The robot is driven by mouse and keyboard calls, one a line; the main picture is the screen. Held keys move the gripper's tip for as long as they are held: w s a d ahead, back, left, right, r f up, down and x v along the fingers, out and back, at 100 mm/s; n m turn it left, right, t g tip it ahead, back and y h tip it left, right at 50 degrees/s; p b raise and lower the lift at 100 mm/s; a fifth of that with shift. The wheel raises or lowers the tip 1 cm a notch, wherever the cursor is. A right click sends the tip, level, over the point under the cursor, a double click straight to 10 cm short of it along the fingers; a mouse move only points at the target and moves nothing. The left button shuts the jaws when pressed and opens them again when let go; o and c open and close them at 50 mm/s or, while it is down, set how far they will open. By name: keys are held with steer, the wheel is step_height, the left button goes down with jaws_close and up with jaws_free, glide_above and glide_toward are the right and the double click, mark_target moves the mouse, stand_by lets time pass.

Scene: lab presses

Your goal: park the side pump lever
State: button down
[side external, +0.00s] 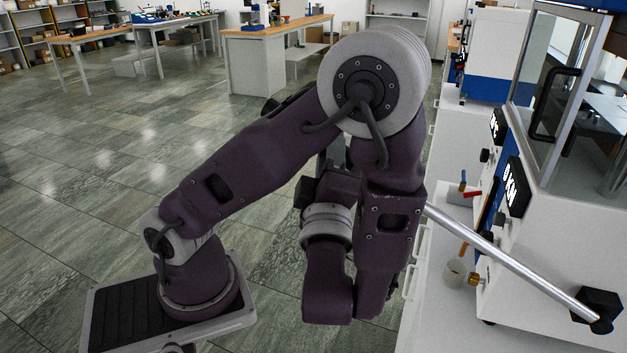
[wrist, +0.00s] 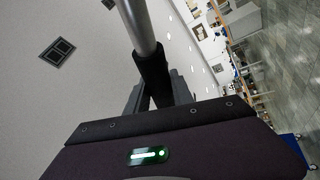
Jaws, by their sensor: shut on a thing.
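The side pump lever (side external: 515,264) is a long silver rod on the right side of the side external view. It runs from a black pivot block (side external: 597,308) low on the white press up and left until my arm hides its far end. In the wrist view the silver rod (wrist: 138,25) ends in a black grip (wrist: 152,72). My gripper (wrist: 158,92) is shut on this grip, with a finger on each side. In the side external view my gripper is hidden behind my arm.
The white press (side external: 560,235) has a glazed door with a black handle (side external: 553,104). Open floor (side external: 110,190) lies left.

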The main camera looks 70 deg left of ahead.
steer(key=shift+w+d+r+m+t, duration=0.2)
steer(key=shift+w+d+r+m, duration=0.05)
steer(key=shift+r, duration=0.35)
steer(key=shift+w+d+r+m+t, duration=0.2)
steer(key=shift+d+r+m, duration=0.05)
steer(key=shift+r, duration=0.35)
steer(key=c, duration=1.1)
jaws_free()
steer(key=v, duration=0.7)
steer(key=shift+s, duration=0.1)
steer(key=shift+a, duration=0.1)
